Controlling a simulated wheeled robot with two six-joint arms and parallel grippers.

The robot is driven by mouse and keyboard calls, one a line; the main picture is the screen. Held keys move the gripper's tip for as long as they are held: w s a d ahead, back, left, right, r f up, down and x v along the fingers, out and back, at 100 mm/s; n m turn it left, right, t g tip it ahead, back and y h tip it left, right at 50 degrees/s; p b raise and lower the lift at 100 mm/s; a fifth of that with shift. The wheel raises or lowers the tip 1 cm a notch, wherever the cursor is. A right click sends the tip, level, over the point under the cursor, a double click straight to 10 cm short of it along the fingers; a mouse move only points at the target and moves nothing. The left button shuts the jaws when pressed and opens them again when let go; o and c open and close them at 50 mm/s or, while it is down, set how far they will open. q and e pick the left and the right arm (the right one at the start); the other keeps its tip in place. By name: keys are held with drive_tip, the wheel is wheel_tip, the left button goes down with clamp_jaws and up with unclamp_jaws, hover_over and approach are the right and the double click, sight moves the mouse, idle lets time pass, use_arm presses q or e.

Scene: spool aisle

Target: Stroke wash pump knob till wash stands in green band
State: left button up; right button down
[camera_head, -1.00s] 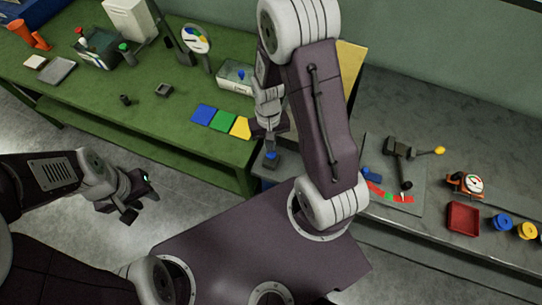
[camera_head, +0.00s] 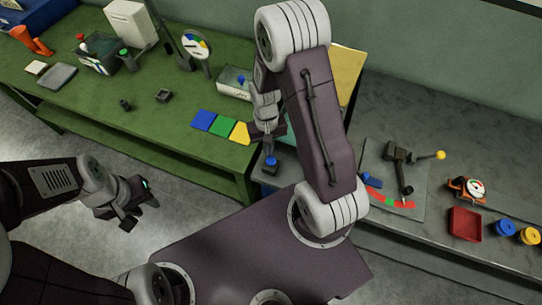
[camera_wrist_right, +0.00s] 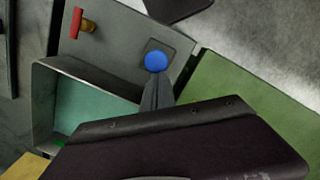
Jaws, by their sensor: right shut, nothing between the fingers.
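The blue wash pump knob (camera_wrist_right: 156,61) stands on a grey housing in the right wrist view, and it also shows in the head view (camera_head: 270,161). My right gripper (camera_wrist_right: 157,84) is shut and empty, its tips right at the knob; whether they touch it I cannot tell. It also shows in the head view (camera_head: 267,143), above the knob. Beside the knob is an open grey tank with teal wash (camera_wrist_right: 95,110). A small green mark (camera_wrist_right: 59,140) shows at its lower edge; the level against a band is unclear. My left gripper (camera_head: 142,213) is open and empty, off the green bench.
A red handle (camera_wrist_right: 82,22) sits on the grey housing near the knob. The green bench (camera_head: 110,110) holds blue, green and yellow squares and a dial. The grey bench at right carries a lever fixture (camera_head: 398,157), a red tray (camera_head: 465,223) and spools (camera_head: 505,228).

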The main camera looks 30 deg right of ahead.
drive_tip(key=shift+w+d+r, duration=0.1)
drive_tip(key=shift+w+d, duration=0.05)
drive_tip(key=shift+w, duration=0.45)
wheel_tip(320, 180, up, 9)
drive_tip(key=shift+w, duration=0.45)
drive_tip(key=shift+d, duration=0.1)
